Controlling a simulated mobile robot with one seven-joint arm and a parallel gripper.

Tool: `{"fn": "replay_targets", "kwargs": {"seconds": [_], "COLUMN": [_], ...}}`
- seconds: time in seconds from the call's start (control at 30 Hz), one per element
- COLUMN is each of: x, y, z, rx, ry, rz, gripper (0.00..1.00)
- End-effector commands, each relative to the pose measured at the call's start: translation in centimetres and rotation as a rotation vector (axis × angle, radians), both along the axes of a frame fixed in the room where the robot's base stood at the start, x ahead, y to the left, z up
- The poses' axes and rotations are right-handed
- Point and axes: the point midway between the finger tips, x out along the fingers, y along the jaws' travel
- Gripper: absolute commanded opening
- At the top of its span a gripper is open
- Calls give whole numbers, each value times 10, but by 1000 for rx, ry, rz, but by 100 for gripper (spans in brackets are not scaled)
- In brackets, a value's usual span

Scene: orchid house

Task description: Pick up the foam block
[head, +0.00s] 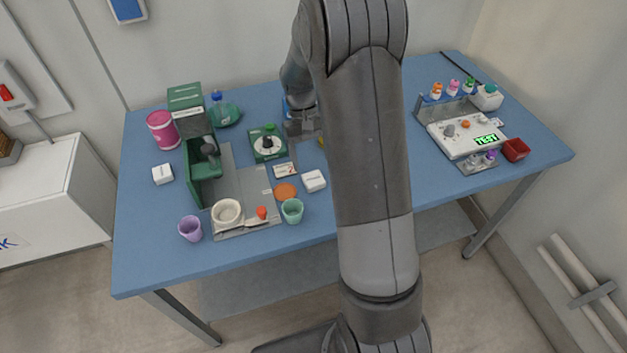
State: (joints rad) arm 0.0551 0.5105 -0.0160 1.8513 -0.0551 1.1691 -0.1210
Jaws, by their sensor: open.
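I cannot single out the foam block for certain in the head view. A small white block (314,181) lies on the blue table (400,180) just left of my arm, and another white block (163,174) lies at the left. Either may be the foam block. My gripper (303,136) is over the middle of the table, behind and above the first white block and apart from it. It looks open and empty, though its fingers are small and partly dark. My arm hides part of the table's middle and a yellow thing beside the gripper.
A grey tray (243,185) with a green stand (203,172) and a white bowl (227,212) fills the left. A purple cup (190,228) and a mint cup (292,210) stand near the front edge. A test device (465,136) and a red box (516,150) are at the right.

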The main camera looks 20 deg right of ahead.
Motion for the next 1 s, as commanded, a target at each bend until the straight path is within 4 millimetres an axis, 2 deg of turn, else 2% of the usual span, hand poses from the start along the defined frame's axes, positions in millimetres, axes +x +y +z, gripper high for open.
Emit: {"fn": "replay_targets", "kwargs": {"seconds": [0.3, 0.63, 1.0], "x": [-22, -24, -24], "y": [5, 4, 4], "z": [-38, -44, -44], "rx": [0, 0, 0], "ry": [1, -2, -2], "rz": [1, 1, 1], "gripper": [73, 72, 42]}}
